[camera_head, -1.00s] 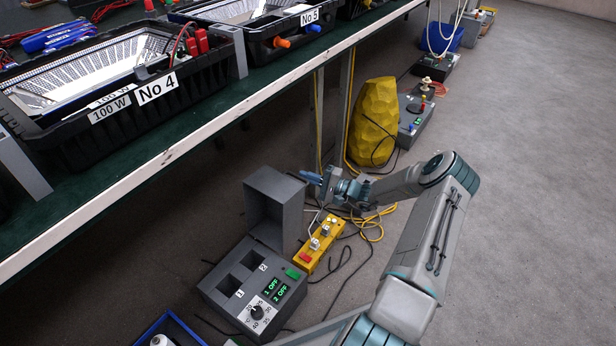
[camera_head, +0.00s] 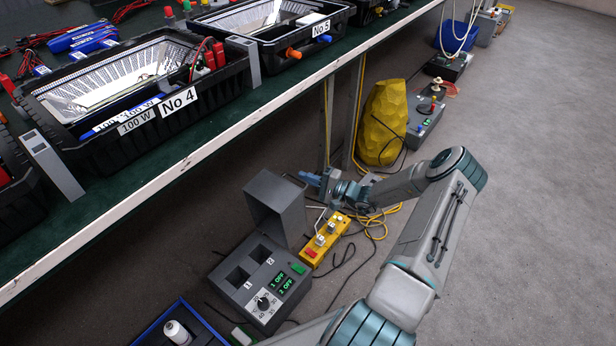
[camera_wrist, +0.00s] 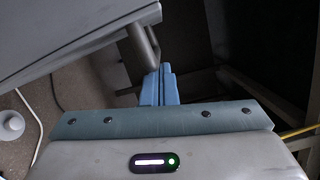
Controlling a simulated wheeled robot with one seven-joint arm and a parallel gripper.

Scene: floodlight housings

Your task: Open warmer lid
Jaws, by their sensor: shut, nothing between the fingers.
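The warmer (camera_head: 262,280) is a grey box on the floor with two square openings marked 1 and 2, a dial, and a green display reading 1 OFF and 2 OFF. Its lid (camera_head: 277,208) stands raised at the back edge, and the openings are uncovered. My gripper (camera_head: 309,178) is just right of the lid's upper edge. In the wrist view the blue fingers of my gripper (camera_wrist: 158,86) are shut and empty. The lid (camera_wrist: 75,40) fills the upper left there, with a grey bar handle (camera_wrist: 141,47) close beside the fingertips. I cannot tell whether they touch.
A yellow power strip (camera_head: 325,240) and loose cables lie right of the warmer. A blue bin (camera_head: 150,333) holding a white bottle (camera_head: 177,332) is at front left. The workbench edge (camera_head: 200,155) runs above on the left. A yellow faceted object (camera_head: 384,120) stands behind. Open floor lies right.

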